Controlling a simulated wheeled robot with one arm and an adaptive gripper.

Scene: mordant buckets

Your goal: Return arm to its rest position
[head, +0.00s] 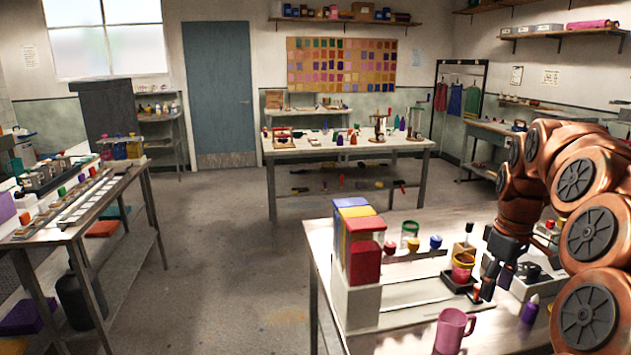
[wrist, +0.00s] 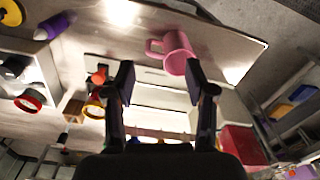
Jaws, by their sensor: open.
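My copper-coloured arm reaches in from the right of the head view, over the near table (head: 400,270). My gripper (head: 493,282) points down above the right part of that table, near a small bucket with a yellow and red body (head: 462,267) on a dark tray. In the wrist view my gripper (wrist: 158,85) has its two dark fingers wide apart with nothing between them. A pink mug (head: 454,331) stands at the table's front; it also shows in the wrist view (wrist: 178,55), beyond the fingertips.
A dispenser with red, yellow and blue blocks (head: 363,250) stands at the table's left. A purple-tipped bottle (head: 530,309) stands right of my gripper. A middle table (head: 345,148) and a left bench (head: 75,215) hold many small items. The floor between them is clear.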

